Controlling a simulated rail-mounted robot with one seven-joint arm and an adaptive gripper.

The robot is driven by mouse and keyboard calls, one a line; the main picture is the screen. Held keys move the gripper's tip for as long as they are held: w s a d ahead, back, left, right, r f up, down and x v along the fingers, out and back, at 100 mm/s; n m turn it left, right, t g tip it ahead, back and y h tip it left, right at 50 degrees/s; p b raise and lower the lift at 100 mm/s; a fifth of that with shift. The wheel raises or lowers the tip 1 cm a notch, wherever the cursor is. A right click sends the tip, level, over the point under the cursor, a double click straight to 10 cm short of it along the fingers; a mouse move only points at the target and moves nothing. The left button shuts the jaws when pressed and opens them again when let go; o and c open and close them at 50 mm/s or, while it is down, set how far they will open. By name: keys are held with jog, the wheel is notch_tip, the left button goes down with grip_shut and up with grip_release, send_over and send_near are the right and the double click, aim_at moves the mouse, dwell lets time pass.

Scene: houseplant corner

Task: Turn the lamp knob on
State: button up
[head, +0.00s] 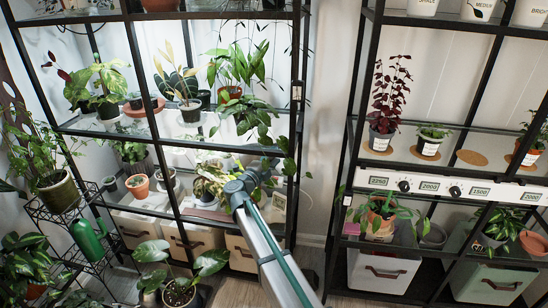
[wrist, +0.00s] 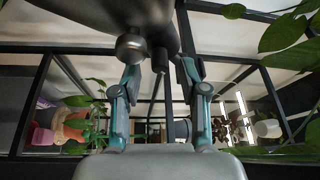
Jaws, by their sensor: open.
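Two round black knobs sit on a white panel (head: 430,187) across the right shelf in the head view, a left knob (head: 404,185) and a right knob (head: 455,191). Number labels flank them. I cannot tell which one is the lamp knob. My arm reaches up from the bottom middle, and its end is by the left shelf's right side, well left of the panel. My gripper (wrist: 160,68) shows in the wrist view with its two teal and grey fingers apart. I see nothing held between them. The fingertips are not clear in the head view.
A black-framed left shelf (head: 165,133) holds many potted plants; leaves crowd its right post near my arm. The right shelf has a dark red plant (head: 388,95) above the panel and a terracotta-potted plant (head: 381,215) below the left knob. A wall gap separates the shelves.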

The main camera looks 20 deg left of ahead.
jog(key=v, duration=1.1)
jog(key=shift+s, duration=0.15)
jog(key=shift+a+f, duration=0.1)
